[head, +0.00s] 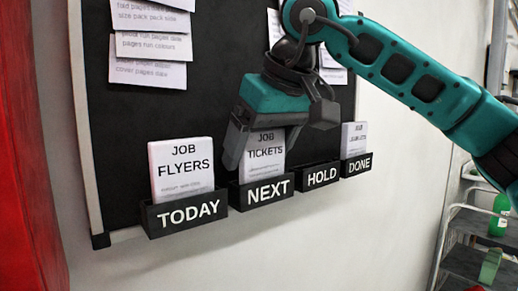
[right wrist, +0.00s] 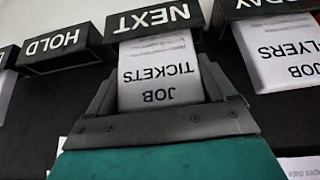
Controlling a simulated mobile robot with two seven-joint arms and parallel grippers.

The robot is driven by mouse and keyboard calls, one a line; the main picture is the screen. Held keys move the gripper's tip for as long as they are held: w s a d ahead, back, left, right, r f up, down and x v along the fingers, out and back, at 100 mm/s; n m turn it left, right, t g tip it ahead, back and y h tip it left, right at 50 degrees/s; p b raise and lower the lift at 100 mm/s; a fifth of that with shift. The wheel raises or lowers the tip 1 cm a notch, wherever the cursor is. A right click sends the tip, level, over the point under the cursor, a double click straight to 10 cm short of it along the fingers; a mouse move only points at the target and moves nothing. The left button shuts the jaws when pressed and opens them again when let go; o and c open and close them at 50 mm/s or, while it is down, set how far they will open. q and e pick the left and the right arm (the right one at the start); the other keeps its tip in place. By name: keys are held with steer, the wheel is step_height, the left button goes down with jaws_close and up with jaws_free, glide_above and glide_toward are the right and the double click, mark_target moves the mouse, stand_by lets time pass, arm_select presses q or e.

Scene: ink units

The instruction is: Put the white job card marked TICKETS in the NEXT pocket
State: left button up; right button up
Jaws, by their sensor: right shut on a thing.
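The white job card marked TICKETS (head: 265,150) stands upright at the NEXT pocket (head: 266,191), a black box on the wall board. Its lower end goes behind the pocket's front panel; how deep it sits is hidden. My right gripper (head: 260,148) is shut on the card, with a finger at each side edge. In the right wrist view the card (right wrist: 158,78) appears upside down between the fingers, its lower end meeting the NEXT pocket (right wrist: 152,20). My left gripper is not in view.
The TODAY pocket (head: 185,214) holds a FLYERS card (head: 181,168) close on the left. The HOLD pocket (head: 320,177) shows no card. The DONE pocket (head: 357,165) holds another card (head: 353,138). Paper sheets (head: 150,47) hang above on the black board (head: 120,120).

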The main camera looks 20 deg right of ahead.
steer(key=shift+f, duration=0.15)
steer(key=o, duration=0.9)
steer(key=shift+r, duration=0.2)
steer(key=p+v, duration=0.3)
steer(key=v, duration=0.9)
